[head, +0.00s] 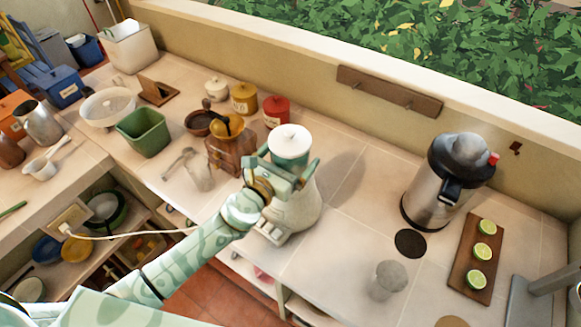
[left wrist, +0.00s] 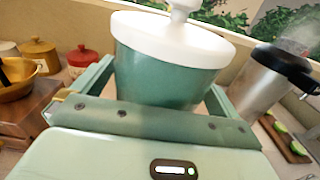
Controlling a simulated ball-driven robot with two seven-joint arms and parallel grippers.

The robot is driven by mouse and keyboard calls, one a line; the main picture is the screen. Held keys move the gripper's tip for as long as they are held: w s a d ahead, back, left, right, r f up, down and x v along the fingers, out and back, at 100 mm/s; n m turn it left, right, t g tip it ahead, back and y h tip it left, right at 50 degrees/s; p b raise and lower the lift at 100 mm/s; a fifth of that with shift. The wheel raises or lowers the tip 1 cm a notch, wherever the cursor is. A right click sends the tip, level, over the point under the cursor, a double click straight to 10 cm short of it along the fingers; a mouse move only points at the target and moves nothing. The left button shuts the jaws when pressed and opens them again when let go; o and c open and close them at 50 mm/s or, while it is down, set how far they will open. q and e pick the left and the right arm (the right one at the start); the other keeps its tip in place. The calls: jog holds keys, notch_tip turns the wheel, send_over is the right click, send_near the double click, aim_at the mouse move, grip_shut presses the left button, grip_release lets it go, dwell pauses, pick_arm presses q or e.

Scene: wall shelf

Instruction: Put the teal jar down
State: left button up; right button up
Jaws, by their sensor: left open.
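The teal jar (head: 290,146) has a white lid with a knob and stands upright over a white rounded appliance base (head: 295,208) with buttons at its front. It appears to rest on this base, but the gripper partly hides the contact. In the left wrist view the jar (left wrist: 168,72) fills the middle, with its bottom hidden behind the palm. My left gripper (head: 290,173) is open, with one finger on each side of the jar. Both fingers (left wrist: 160,88) show in the left wrist view; I cannot tell whether they touch it. My right gripper is not in view.
A steel urn (head: 432,190) stands right of the jar, near a board (head: 463,262) with lime halves and an upturned glass (head: 387,280). Red (head: 276,110) and yellow (head: 243,98) canisters and a wooden grinder (head: 230,153) stand to the left.

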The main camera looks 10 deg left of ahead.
pick_arm(q)
jog(key=shift+w+d, duration=0.1)
jog(key=shift+w, duration=0.05)
jog(key=shift+c, duration=0.7)
jog(key=c, duration=1)
jog(key=shift+r, duration=0.1)
jog(key=c, duration=0.4)
jog(key=shift+o, duration=0.2)
jog(key=shift+r, duration=0.1)
